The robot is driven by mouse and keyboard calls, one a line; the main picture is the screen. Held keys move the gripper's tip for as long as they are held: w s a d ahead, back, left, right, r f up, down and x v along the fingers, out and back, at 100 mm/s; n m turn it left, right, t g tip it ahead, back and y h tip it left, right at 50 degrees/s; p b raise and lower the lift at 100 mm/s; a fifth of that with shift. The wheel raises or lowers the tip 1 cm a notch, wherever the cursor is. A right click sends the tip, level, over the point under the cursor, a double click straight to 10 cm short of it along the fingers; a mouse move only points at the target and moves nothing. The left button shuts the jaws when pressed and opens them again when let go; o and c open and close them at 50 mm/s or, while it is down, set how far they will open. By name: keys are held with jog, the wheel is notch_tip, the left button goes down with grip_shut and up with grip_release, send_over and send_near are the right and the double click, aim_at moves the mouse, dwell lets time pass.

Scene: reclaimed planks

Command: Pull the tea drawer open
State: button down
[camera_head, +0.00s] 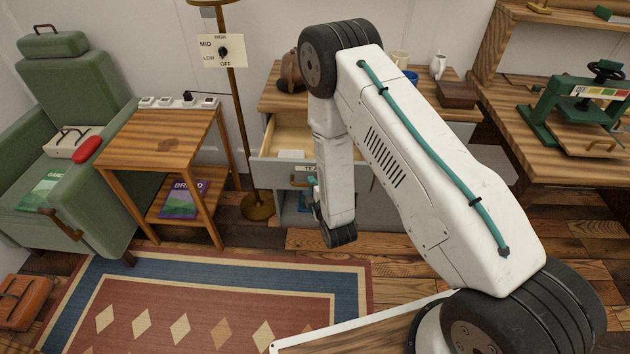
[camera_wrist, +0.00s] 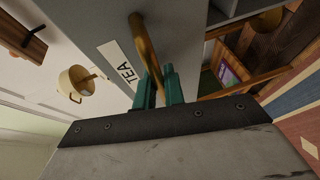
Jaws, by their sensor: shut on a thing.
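The tea drawer (camera_head: 277,172) has a grey front with a white TEA label and stands out from the cabinet in the head view; its pale wooden inside shows, with a small white thing in it. In the wrist view the grey drawer front (camera_wrist: 98,22) fills the upper middle, with the TEA label (camera_wrist: 122,66) and a brass bar handle (camera_wrist: 144,42). My gripper (camera_wrist: 160,88) has its teal fingers shut on the handle, one on each side. In the head view my arm hides most of the handle and fingers.
A side table (camera_head: 163,137) with a BREAD book (camera_head: 184,199) below stands left of the drawer, and a brass lamp stand (camera_head: 238,120) is between them. My arm hides part of the wooden-topped cabinet (camera_head: 285,100). A patterned rug (camera_head: 200,300) lies in front.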

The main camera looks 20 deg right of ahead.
jog(key=shift+s+a+f, duration=0.1)
jog(key=shift+s+a, duration=0.05)
jog(key=shift+s, duration=0.65)
jog(key=c, duration=1.8)
grip_release()
jog(key=shift+a, duration=0.15)
jog(key=shift+o, duration=0.2)
jog(key=s+r, duration=0.1)
jog(key=s, duration=0.6)
jog(key=shift+s+d+r, duration=0.25)
jog(key=shift+s+d, duration=0.05)
